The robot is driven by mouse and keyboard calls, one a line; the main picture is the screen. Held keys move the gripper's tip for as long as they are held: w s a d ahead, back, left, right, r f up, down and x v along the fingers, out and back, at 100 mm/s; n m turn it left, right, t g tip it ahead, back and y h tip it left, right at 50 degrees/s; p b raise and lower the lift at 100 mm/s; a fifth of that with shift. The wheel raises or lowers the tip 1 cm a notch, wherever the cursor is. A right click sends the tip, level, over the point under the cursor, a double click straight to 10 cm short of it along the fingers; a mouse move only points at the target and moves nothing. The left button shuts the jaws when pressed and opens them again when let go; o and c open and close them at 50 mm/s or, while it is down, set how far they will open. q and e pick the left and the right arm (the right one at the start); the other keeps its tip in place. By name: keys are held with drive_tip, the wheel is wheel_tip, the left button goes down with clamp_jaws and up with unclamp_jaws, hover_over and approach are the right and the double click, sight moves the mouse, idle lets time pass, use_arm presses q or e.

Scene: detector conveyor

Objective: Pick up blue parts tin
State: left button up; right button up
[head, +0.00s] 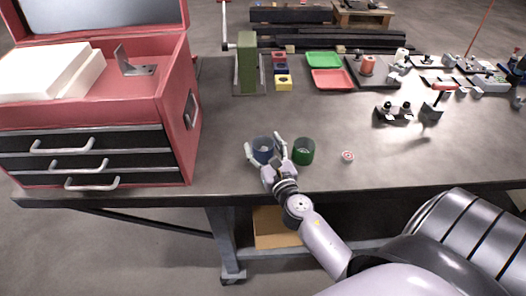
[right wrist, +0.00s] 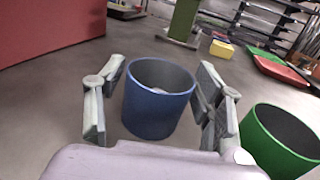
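The blue parts tin (head: 262,152) is an open-topped round tin standing upright on the grey table. In the right wrist view the blue tin (right wrist: 157,107) is between the two open fingers, with a small gap on its left side and the right finger very close. My right gripper (head: 266,148) is open around it; it also shows in the right wrist view (right wrist: 160,108). Whether a finger touches the tin I cannot tell. My left gripper is not in view.
A green tin (head: 303,152) stands just right of the right gripper. A small red-and-white round object (head: 347,156) lies farther right. A red toolbox (head: 180,100) fills the left of the table. Green (head: 323,59) and red (head: 331,79) trays lie behind. The table's front edge is near.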

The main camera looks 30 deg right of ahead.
drive_tip(key=c, duration=0.9)
drive_tip(key=shift+r, duration=0.1)
